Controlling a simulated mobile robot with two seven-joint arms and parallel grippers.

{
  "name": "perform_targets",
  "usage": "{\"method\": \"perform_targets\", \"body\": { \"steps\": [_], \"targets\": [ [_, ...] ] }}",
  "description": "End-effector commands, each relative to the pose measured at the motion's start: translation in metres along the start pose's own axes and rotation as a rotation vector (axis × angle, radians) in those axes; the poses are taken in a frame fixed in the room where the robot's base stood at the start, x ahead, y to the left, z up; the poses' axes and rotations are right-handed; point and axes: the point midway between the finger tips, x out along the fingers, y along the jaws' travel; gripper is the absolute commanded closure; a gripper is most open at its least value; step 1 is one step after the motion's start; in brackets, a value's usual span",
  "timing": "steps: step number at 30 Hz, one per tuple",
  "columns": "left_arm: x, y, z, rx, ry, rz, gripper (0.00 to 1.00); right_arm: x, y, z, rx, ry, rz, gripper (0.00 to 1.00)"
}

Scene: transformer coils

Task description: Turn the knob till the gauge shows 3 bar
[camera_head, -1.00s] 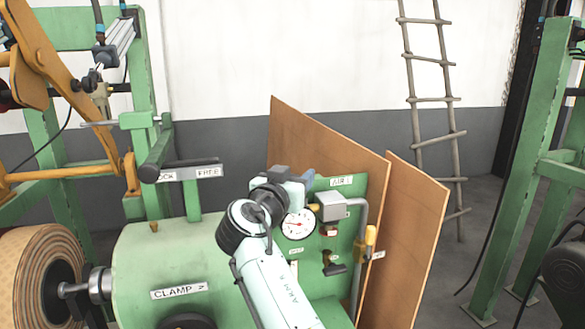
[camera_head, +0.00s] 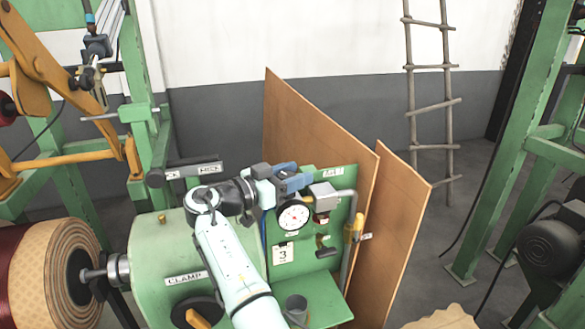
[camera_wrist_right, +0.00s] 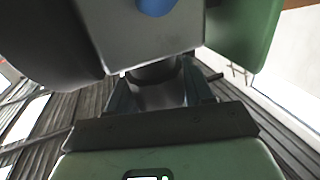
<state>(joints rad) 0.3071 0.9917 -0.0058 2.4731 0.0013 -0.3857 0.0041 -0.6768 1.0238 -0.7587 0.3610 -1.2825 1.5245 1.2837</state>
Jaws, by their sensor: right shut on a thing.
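The gauge (camera_head: 293,216) is a round white dial with a red needle on a green panel (camera_head: 340,180); its figures are too small to read. A white card (camera_head: 283,254) below it shows a 3. My right gripper (camera_head: 305,181) is above the gauge, beside a grey box (camera_head: 325,198) on the panel. In the right wrist view the gripper (camera_wrist_right: 158,92) is shut on a dark round knob (camera_wrist_right: 155,73) below a grey block. In the head view the knob is hidden by the gripper. My left gripper is out of view.
A yellow-handled valve (camera_head: 357,228) and a pipe are at the panel's right. A grey cup (camera_head: 296,306) stands below the panel. Brown boards (camera_head: 320,135) lean behind it. A green machine with a wound coil (camera_head: 75,265) is at the left.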

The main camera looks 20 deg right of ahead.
Motion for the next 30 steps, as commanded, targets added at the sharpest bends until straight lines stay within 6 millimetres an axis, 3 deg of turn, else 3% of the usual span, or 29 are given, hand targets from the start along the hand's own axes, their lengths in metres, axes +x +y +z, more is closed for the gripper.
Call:
{"method": "perform_targets", "body": {
  "steps": [12,13,14,24,30],
  "targets": [
    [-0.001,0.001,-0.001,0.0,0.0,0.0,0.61,0.001,0.001,-0.001,0.001,0.003,0.006,0.79],
    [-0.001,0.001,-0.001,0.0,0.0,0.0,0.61,0.001,0.001,-0.001,0.001,0.003,0.006,0.39],
    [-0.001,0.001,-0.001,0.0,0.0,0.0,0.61,0.001,0.001,-0.001,0.001,0.003,0.006,0.3],
    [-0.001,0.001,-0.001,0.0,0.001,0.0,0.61,-0.002,0.0,0.0,0.0,0.002,0.004,0.28],
    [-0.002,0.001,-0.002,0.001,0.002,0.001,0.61,-0.029,-0.001,0.0,0.0,0.003,0.001,0.28]
  ]
}}
